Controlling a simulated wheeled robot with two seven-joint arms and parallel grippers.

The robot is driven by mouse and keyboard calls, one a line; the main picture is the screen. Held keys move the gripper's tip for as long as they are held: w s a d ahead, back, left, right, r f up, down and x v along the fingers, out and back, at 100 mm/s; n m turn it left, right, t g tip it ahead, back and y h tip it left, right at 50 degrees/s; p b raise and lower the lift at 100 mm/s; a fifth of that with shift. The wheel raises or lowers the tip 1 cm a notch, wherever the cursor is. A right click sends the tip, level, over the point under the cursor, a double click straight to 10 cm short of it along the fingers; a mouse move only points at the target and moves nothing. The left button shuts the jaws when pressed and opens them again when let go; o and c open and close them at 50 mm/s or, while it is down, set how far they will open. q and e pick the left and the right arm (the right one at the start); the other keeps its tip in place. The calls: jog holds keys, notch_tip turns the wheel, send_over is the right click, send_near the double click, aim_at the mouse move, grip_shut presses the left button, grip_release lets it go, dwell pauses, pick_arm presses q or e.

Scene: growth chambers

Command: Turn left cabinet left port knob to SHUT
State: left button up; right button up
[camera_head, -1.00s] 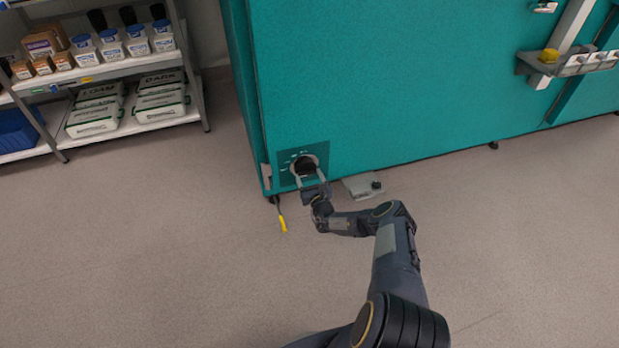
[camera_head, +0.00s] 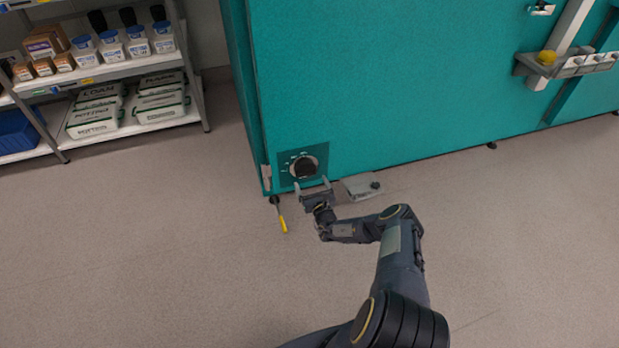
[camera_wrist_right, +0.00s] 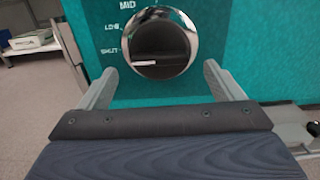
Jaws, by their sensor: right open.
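The port knob (camera_head: 305,167) is a dark grip in a shiny round ring, on a dark panel low on the teal cabinet (camera_head: 400,80). In the right wrist view the knob (camera_wrist_right: 160,45) shows its grip bar lying about level, with a white line along its lower edge. The labels MID, LOW and SHUT run down its left side, with SHUT beside the bar. My right gripper (camera_head: 312,183) is open and empty, just below and in front of the knob, apart from it. Its fingers show in the wrist view (camera_wrist_right: 161,86). My left gripper is not in view.
A grey flat box (camera_head: 360,187) lies by the cabinet's foot, right of my gripper. A yellow-handled tool (camera_head: 281,215) is at the cabinet's lower left corner. Shelves (camera_head: 105,75) with jars and bags stand at the left.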

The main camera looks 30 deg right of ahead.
jog(key=shift+p+v, duration=0.65)
jog(key=shift+v, duration=1.7)
